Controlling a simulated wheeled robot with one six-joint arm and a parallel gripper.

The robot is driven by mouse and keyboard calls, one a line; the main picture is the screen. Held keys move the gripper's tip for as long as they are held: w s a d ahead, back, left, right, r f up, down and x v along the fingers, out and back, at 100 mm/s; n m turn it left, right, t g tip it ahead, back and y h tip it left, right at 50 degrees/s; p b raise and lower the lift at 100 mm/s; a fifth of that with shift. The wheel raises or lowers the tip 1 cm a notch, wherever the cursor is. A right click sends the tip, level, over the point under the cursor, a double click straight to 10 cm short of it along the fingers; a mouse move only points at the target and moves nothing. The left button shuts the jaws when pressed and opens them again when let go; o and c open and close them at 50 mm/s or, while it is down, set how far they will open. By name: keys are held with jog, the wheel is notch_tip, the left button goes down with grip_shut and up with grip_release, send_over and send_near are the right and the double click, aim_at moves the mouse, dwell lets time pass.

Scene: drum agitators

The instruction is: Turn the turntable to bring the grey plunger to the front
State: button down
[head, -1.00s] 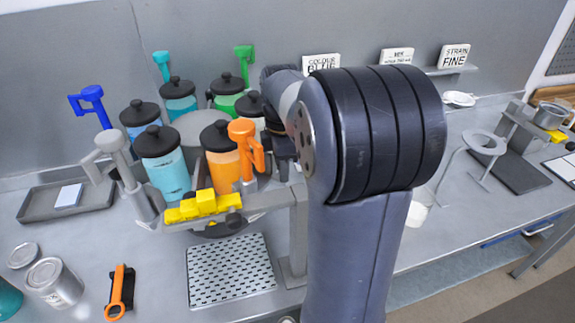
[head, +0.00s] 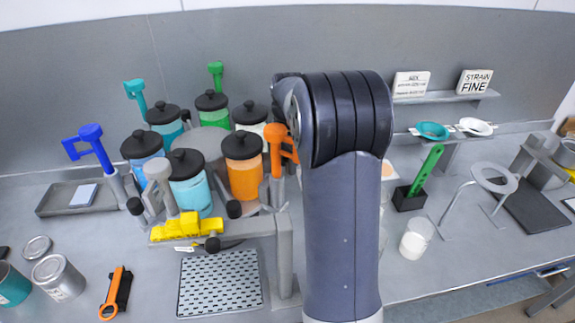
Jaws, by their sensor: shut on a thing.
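The grey plunger (head: 160,182) stands tilted at the front left of the turntable, just behind the yellow block (head: 184,227). The turntable carries jars with black lids: light blue (head: 190,190), orange (head: 243,170), blue (head: 143,150), teal (head: 166,125) and green (head: 211,108). The orange plunger (head: 277,145) is on its right, the blue plunger (head: 95,148) on its left, teal (head: 136,95) and green (head: 216,75) plungers behind. Black knobs (head: 234,208) show low around the rim. My gripper is hidden behind my arm, which also covers the turntable's right side.
A perforated plate (head: 220,282) lies in front. Cans (head: 58,278) and an orange-handled tool (head: 115,292) lie front left; a grey tray (head: 62,198) is behind them. At right are a green-handled tool (head: 425,172), a white cup (head: 413,243) and a ring stand (head: 492,180).

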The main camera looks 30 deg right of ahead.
jog(key=shift+w+d+n+p, duration=0.1)
jog(key=shift+w+d+n, duration=0.2)
jog(key=shift+w, duration=0.35)
jog(key=shift+w+d+n+p, duration=0.1)
jog(key=shift+w+d+n, duration=0.1)
jog(key=shift+w+n, duration=0.3)
jog(key=shift+w+d+n+p, duration=0.1)
jog(key=shift+w+d+n, duration=0.15)
jog(key=shift+w, duration=0.5)
jog(key=c, duration=1.1)
grip_release()
notch_tip(320, 180, up, 11)
jog(key=shift+f+b, duration=0.1)
jog(key=shift+b, duration=0.55)
jog(key=shift+f, duration=0.1)
